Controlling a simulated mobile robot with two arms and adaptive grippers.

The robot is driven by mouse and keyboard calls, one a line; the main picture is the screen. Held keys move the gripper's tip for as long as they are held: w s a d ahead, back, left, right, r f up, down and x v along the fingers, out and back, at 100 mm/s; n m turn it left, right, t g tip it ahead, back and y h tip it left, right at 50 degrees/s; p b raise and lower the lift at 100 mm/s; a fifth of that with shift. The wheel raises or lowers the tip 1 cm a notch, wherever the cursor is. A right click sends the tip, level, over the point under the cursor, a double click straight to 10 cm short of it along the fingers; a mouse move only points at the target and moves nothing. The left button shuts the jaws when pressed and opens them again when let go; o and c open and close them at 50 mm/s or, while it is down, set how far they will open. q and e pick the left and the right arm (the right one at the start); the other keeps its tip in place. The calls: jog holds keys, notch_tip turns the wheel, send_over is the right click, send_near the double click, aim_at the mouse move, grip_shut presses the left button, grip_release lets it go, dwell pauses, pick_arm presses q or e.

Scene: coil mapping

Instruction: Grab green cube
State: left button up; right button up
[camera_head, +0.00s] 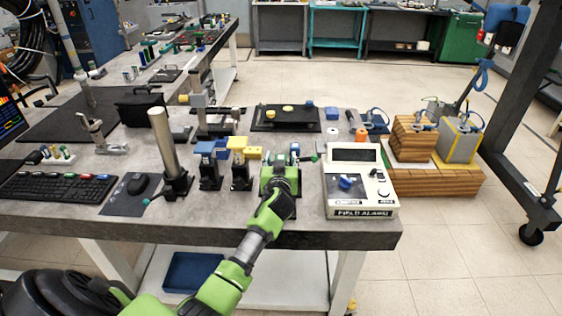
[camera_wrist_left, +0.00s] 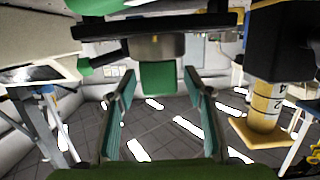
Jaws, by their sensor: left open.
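The green cube (camera_wrist_left: 158,77) shows in the left wrist view, between the tips of the two teal fingers and in front of a grey-brown block. My left gripper (camera_wrist_left: 158,90) is open, with one finger on each side of the cube and gaps between. In the head view my left arm comes up from the bottom, and my left gripper (camera_head: 278,176) is at the table's front, between the yellow-topped stand (camera_head: 241,160) and the white alarm box. There my gripper hides most of the cube, and green parts are hard to tell apart. My right gripper is not in view.
The white alarm box (camera_head: 358,183) stands close right of my gripper. A blue-topped stand (camera_head: 209,163) and a metal post (camera_head: 165,145) are to the left. A black tray (camera_head: 285,119) lies behind. In the left wrist view a yellow cylinder (camera_wrist_left: 265,105) is close at the right.

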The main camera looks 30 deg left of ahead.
pick_arm(q)
jog(key=shift+c, duration=0.3)
jog(key=c, duration=1.2)
jog(key=shift+o, duration=0.2)
